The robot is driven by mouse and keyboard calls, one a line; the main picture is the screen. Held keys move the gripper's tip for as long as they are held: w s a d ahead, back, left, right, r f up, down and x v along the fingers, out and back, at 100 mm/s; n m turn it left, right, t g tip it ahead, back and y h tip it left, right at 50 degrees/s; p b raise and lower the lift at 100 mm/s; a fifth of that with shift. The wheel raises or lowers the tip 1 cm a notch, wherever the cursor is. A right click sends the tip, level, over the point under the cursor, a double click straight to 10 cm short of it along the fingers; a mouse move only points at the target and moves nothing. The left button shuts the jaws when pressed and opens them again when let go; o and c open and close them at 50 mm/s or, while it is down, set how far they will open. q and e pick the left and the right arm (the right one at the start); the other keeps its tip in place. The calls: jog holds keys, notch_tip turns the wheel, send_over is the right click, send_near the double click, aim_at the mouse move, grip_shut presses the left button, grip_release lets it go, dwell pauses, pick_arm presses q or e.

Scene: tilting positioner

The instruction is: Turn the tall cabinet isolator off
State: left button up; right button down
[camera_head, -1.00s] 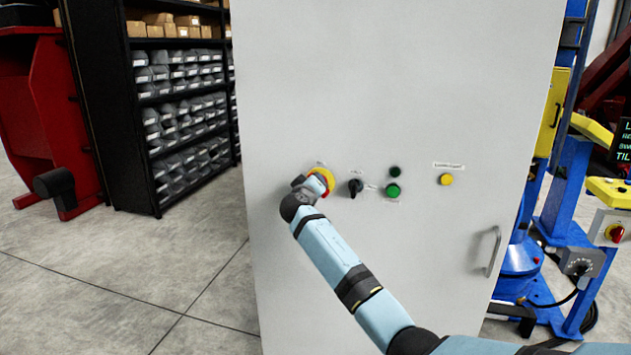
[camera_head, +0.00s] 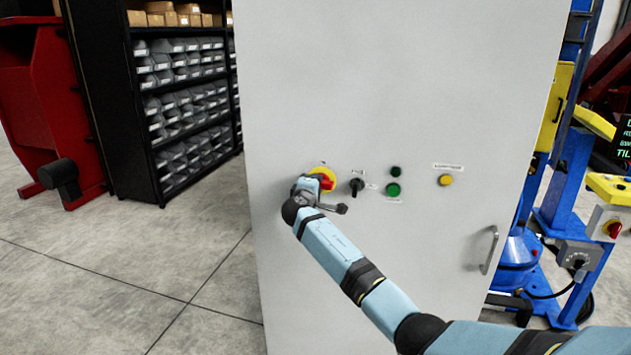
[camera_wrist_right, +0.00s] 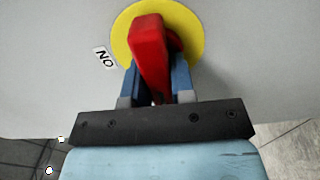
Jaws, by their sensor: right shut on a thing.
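The isolator is a red handle (camera_head: 327,184) on a yellow disc (camera_head: 321,172) on the front of the tall grey cabinet (camera_head: 395,80). My right gripper (camera_head: 315,184) is at the handle, its arm coming in from the lower right. In the right wrist view, the blue fingers (camera_wrist_right: 155,82) stand on either side of the red handle (camera_wrist_right: 150,50) and grip it. The yellow disc (camera_wrist_right: 190,35) shows behind it. A label (camera_wrist_right: 104,58) reading ON, upside down in this view, lies left of the disc. My left gripper is out of view.
Right of the isolator are a black selector switch (camera_head: 356,185), green buttons (camera_head: 393,189) and a yellow button (camera_head: 445,180). The cabinet has a door handle (camera_head: 488,250). A black shelf rack (camera_head: 150,120) stands left; blue and yellow machinery (camera_head: 560,170) stands right.

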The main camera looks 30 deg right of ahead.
dwell(0.6)
jog(key=c, duration=1)
grip_release()
jog(key=shift+o, duration=0.2)
jog(key=b+v, duration=0.1)
jog(key=v, duration=1.2)
jog(key=shift+s+a, duration=0.25)
jog(key=shift+s, duration=0.05)
